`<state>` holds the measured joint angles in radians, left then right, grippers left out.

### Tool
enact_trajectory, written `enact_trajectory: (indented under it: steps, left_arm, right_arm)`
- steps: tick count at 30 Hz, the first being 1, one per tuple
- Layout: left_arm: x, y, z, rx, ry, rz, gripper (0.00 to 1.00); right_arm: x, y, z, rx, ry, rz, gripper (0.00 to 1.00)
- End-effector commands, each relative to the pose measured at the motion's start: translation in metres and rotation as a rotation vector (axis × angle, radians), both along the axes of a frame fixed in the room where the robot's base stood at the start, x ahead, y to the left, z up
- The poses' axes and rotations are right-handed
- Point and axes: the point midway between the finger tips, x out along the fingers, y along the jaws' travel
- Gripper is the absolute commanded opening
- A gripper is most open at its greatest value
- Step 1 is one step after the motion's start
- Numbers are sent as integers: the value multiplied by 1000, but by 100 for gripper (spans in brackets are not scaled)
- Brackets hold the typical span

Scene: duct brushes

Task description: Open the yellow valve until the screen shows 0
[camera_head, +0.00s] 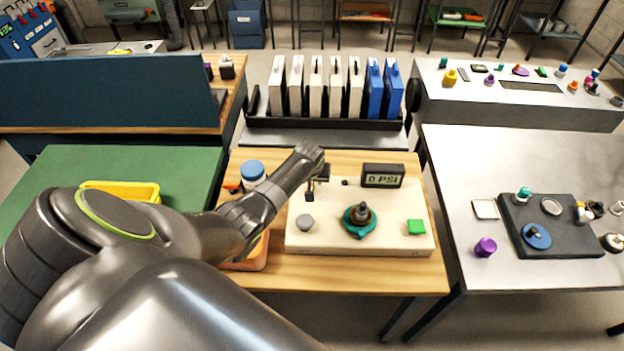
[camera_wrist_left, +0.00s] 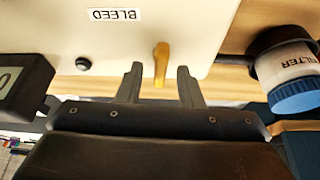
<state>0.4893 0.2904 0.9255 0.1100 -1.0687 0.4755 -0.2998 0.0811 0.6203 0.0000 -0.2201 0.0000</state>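The cream panel (camera_head: 390,243) lies on the wooden table and carries the screen (camera_head: 382,175), which reads "0 PSI". The yellow valve (camera_wrist_left: 161,64) shows in the left wrist view as a narrow lever beside the "BLEED" label (camera_wrist_left: 117,15), pointing toward my gripper. My left gripper (camera_wrist_left: 160,78) is open, its fingers on either side of the lever with visible gaps. In the head view my left gripper (camera_head: 317,187) is over the panel's back left part, and the valve is hidden there. My right gripper is in neither view.
The panel also holds a grey knob (camera_head: 305,222), a teal handwheel (camera_head: 360,221) and a green button (camera_head: 416,227). A blue-capped filter bottle (camera_wrist_left: 293,92) stands beside the panel, close to my left arm. A rack of white and blue cases (camera_head: 320,122) stands behind.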

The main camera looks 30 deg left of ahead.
Motion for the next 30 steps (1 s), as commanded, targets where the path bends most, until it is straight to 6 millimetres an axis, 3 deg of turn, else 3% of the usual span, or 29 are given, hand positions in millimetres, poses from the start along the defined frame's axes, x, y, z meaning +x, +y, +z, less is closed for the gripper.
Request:
enact_trajectory:
  steps: [11,30]
  left_arm:
    - [-5,-3,13,-1,0,0,34]
    - [-35,-18,94,1,-2,0,34]
  right_arm:
    - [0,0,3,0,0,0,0]
    - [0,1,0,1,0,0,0]
